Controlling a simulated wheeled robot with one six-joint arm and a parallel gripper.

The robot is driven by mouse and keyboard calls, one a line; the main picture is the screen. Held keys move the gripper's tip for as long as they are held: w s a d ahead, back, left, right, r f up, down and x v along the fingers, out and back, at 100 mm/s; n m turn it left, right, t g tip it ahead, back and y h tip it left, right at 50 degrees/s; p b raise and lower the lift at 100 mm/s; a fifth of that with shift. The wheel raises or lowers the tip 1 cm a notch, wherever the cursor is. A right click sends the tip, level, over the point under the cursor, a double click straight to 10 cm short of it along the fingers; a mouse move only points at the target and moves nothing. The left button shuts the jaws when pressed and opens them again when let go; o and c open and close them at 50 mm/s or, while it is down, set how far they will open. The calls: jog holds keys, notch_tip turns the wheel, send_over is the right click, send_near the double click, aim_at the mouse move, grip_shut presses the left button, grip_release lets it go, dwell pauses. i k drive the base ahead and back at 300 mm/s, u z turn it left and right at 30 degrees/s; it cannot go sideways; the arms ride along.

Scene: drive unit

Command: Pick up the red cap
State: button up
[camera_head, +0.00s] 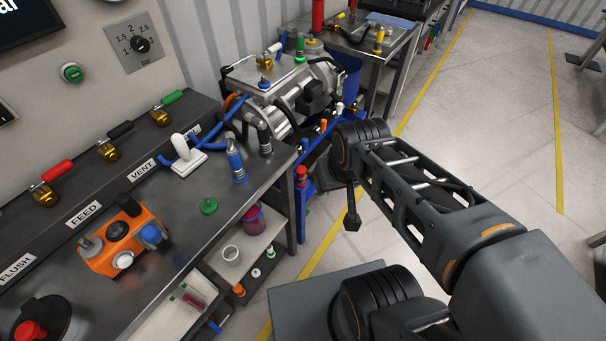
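Several red parts show, and I cannot tell for certain which one is the red cap. A red piece (30,331) sits on a dark round base at the bottom left, cut off by the picture edge. Another small red top (301,172) is on the blue stand beside the bench. My arm reaches in from the lower right, over the floor and apart from the bench. A slim dark end piece (352,221) hangs below its far joint and may be my gripper. Its fingers cannot be made out, and nothing held is visible.
A red valve handle (57,170) is on the left panel. Shelves below hold small parts.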

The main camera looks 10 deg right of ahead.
aim_at(300, 169)
jog(key=z, duration=1.8)
jog(key=i, duration=0.85)
jog(key=u, duration=3.45)
